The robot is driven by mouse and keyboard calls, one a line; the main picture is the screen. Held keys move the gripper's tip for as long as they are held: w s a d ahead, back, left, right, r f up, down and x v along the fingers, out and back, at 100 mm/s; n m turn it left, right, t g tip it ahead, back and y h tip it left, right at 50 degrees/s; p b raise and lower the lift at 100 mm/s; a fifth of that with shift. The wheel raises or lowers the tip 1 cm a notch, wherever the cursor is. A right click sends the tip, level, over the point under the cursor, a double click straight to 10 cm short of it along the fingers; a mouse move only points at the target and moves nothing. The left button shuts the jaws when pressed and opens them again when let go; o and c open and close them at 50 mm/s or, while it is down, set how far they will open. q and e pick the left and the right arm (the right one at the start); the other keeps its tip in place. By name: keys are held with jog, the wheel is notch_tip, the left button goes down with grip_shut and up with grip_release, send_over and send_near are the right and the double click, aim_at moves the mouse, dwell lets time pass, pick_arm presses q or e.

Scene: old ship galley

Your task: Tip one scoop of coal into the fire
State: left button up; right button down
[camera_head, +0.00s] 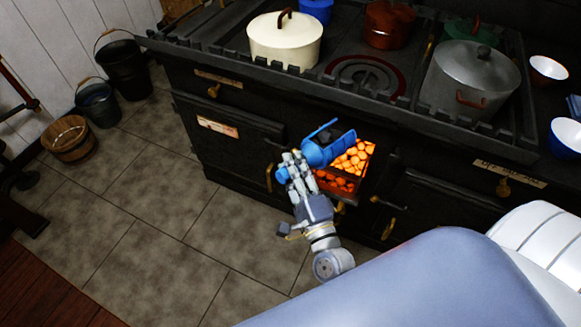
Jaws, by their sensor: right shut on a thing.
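My right gripper (291,170) is shut on the blue scoop (318,153) in front of the black stove. The scoop's mouth reaches over the opening of the firebox, where glowing orange coals (352,163) lie. Something dark shows inside the scoop, but I cannot tell for sure whether it is coal. I also cannot tell how far the scoop is tilted. The gripper's fingers hide its handle. My left gripper is out of view.
The black stove (235,165) carries a cream pot (284,45), a red-brown pot (388,28) and a grey pot (468,80). Several buckets, one wooden (68,138), stand by the left wall. The tiled floor (150,225) left of my arm is clear.

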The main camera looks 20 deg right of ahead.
jog(key=shift+w+d+r+m+g+p, duration=0.15)
jog(key=shift+d+r+m+g+p, duration=0.25)
jog(key=shift+r+p, duration=0.55)
jog(key=shift+w+d+r+m+g+p, duration=0.1)
jog(key=shift+d+r+m+p, duration=0.4)
jog(key=shift+p, duration=0.7)
jog(key=shift+w+d+r+m+g+p, duration=0.2)
jog(key=shift+r+m+p, duration=0.4)
jog(key=shift+r+p, duration=0.4)
jog(key=r+p, duration=0.1)
jog(key=p, duration=0.1)
jog(key=d+r+m+p, duration=0.1)
jog(key=p, duration=0.1)
jog(key=r+m+g+p, duration=0.1)
jog(key=p, duration=0.1)
jog(key=shift+w+d+r+p, duration=0.2)
jog(key=shift+w+d+p, duration=0.1)
jog(key=shift+d+p, duration=0.1)
jog(key=w+d+r+m+g+y+p, duration=0.1)
jog(key=w+d+r+m+g+p, duration=0.1)
jog(key=d+p, duration=0.6)
jog(key=shift+w+r+m+p, duration=0.55)
jog(key=shift+r+m+p, duration=0.6)
jog(key=shift+m+p, duration=0.35)
jog(key=shift+g, duration=0.3)
jog(key=shift+y, duration=0.3)
